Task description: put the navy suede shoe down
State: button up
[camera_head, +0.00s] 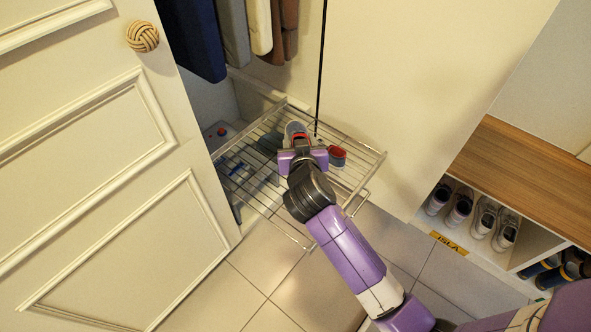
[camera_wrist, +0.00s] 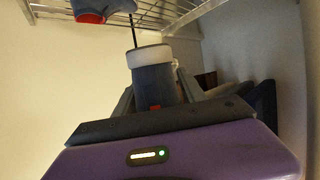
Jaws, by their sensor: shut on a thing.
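My gripper (camera_head: 303,150) is over the pulled-out wire rack (camera_head: 357,172) in the head view. It is shut on a grey-blue shoe with a pale edge, which I take for the navy suede shoe (camera_head: 294,128). In the wrist view the shoe (camera_wrist: 155,84) sits upright in the picture between the fingers, its pale sole end pointing away from me. My gripper hides much of the shoe in the head view. I cannot tell whether the shoe touches the rack.
A blue and red shoe (camera_head: 337,156) lies on the rack to the right of my gripper. A dark item (camera_head: 270,142) lies to the left. A white door (camera_head: 95,170) stands open at left. Hanging clothes (camera_head: 262,28) are behind. A cubby bench (camera_head: 530,170) with several shoes stands at right.

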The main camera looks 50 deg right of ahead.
notch_tip(320, 180, down, 19)
jog(key=b, duration=0.6)
jog(key=shift+f, duration=0.15)
jog(key=shift+f+b, duration=0.15)
jog(key=shift+b, duration=0.2)
jog(key=o, duration=1.5)
jog(key=shift+s, duration=0.1)
jog(key=shift+c, duration=0.2)
